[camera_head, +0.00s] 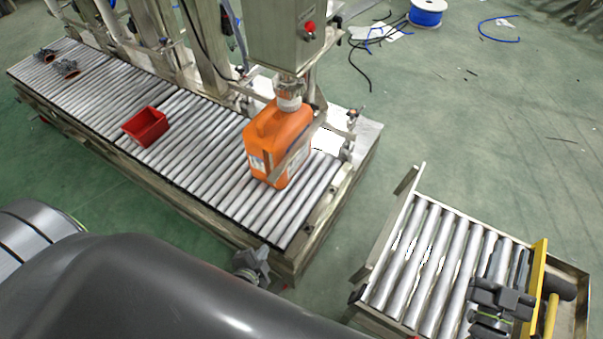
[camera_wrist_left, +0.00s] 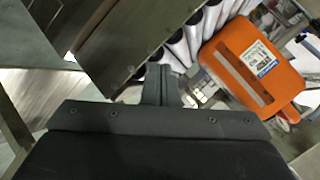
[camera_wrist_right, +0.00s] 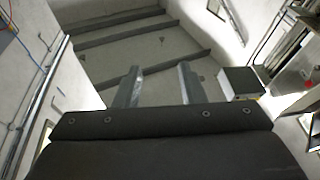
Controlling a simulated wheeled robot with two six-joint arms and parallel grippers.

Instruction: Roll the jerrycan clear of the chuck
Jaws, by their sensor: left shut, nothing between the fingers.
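The orange jerrycan (camera_head: 278,140) stands upright on the roller conveyor near its right end, with a bent metal bar in front of it. The chuck (camera_head: 289,84) hangs under the filler head, right above the jerrycan's neck; I cannot tell whether they touch. My left gripper (camera_head: 252,262) is shut and empty at the conveyor's near side, apart from the jerrycan. In the left wrist view the jerrycan (camera_wrist_left: 250,65) is to the right of the closed fingers (camera_wrist_left: 160,82). My right gripper (camera_head: 503,298) is open and empty over the roller cart; its fingers (camera_wrist_right: 158,84) are spread.
A red bin (camera_head: 146,127) sits on the conveyor (camera_head: 205,150) left of the jerrycan. The roller cart (camera_head: 425,265) with a yellow bar (camera_head: 539,268) stands apart at the right. Green floor lies between. A blue cable spool (camera_head: 427,14) is at the back.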

